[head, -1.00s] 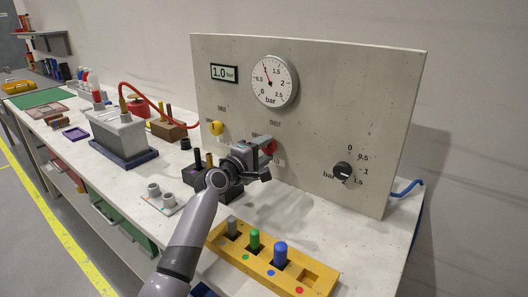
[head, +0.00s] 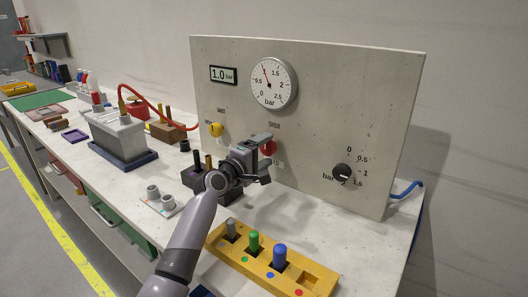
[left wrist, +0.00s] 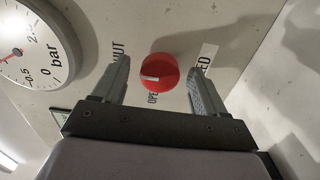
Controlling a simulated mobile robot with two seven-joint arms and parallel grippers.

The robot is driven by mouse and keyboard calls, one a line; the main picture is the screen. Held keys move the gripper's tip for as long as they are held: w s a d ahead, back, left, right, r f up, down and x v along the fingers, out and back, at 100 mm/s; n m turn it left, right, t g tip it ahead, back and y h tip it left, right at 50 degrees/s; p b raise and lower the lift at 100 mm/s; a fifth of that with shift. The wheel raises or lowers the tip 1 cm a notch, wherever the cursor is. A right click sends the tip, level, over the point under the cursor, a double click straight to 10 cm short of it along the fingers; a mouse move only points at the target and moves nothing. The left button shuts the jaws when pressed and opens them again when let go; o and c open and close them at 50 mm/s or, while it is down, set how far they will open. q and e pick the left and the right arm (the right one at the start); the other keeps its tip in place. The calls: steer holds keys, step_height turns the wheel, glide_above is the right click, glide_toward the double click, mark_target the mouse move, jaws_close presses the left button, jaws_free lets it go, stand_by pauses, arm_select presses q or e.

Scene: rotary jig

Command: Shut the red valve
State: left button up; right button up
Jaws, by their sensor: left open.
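The red valve (head: 268,147) is a round knob on the upright grey panel; it also shows in the left wrist view (left wrist: 160,68). Its white mark points to the left in the left wrist view, on the side where the SHUT and OPEN labels stand; I cannot tell its exact setting. My left gripper (head: 264,159) is open just in front of the knob. In the left wrist view its fingers (left wrist: 160,82) stand either side of the knob with gaps, apparently not touching it. In the head view the gripper hides part of the knob. My right gripper is not in view.
A yellow valve (head: 215,129) sits left on the panel (head: 330,100), below a gauge (head: 273,83) and a 1.0 bar display (head: 223,74). A black dial (head: 342,172) is at right.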

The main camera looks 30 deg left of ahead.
arm_select(q)
steer(key=s+a, duration=0.1)
steer(key=s, duration=0.6)
stand_by(0.6)
